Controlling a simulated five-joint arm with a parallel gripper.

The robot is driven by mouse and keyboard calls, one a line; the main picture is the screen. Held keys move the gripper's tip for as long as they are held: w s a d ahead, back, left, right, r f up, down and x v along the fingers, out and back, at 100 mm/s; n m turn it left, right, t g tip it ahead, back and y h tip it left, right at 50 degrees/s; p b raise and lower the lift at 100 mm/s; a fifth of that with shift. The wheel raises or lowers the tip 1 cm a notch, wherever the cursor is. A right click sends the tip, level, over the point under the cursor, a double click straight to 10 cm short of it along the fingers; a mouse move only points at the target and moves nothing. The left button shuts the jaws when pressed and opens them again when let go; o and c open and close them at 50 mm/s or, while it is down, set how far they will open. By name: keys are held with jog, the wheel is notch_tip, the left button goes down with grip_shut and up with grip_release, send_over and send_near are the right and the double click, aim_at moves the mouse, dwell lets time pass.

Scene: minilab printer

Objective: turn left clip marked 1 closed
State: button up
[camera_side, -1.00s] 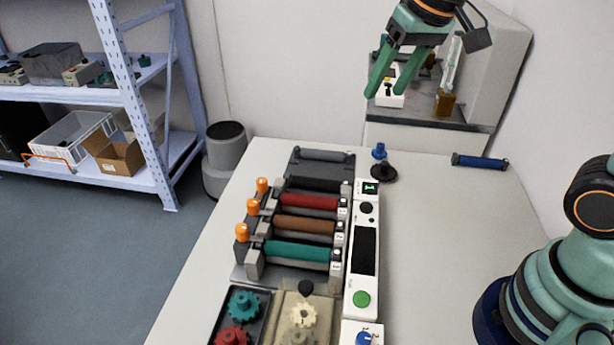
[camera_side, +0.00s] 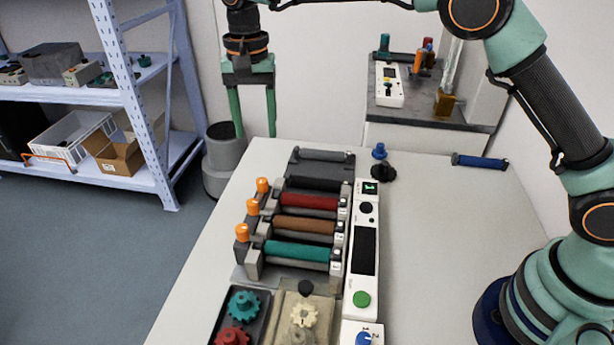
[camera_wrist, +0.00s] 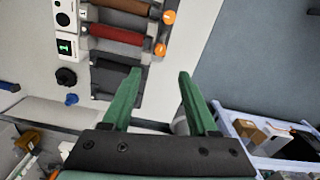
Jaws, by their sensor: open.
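The printer (camera_side: 240,273) lies on the table with coloured rollers across it. Its left side carries three clips with orange knobs: a far one (camera_side: 262,186), a middle one (camera_side: 253,207) and a near one (camera_side: 242,232). All three knobs stand up. I cannot read which left clip is marked 1. Two of the knobs show in the wrist view (camera_wrist: 169,17), (camera_wrist: 160,49). My gripper (camera_side: 254,132) is open and empty, fingers down, behind the printer's far left end and above it. In the wrist view its fingers (camera_wrist: 158,76) are spread apart, with the printer beyond them.
A white control panel (camera_side: 364,255) with a green button runs along the printer's right side. Gear trays (camera_side: 262,325) lie at the near end. A blue knob and a black gear (camera_side: 383,172) stand at the far right. Shelves (camera_side: 75,95) are at left.

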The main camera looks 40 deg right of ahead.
aim_at(262, 180)
notch_tip(262, 180, down, 12)
jog(key=shift+f, duration=0.15)
dwell(0.4)
grip_shut()
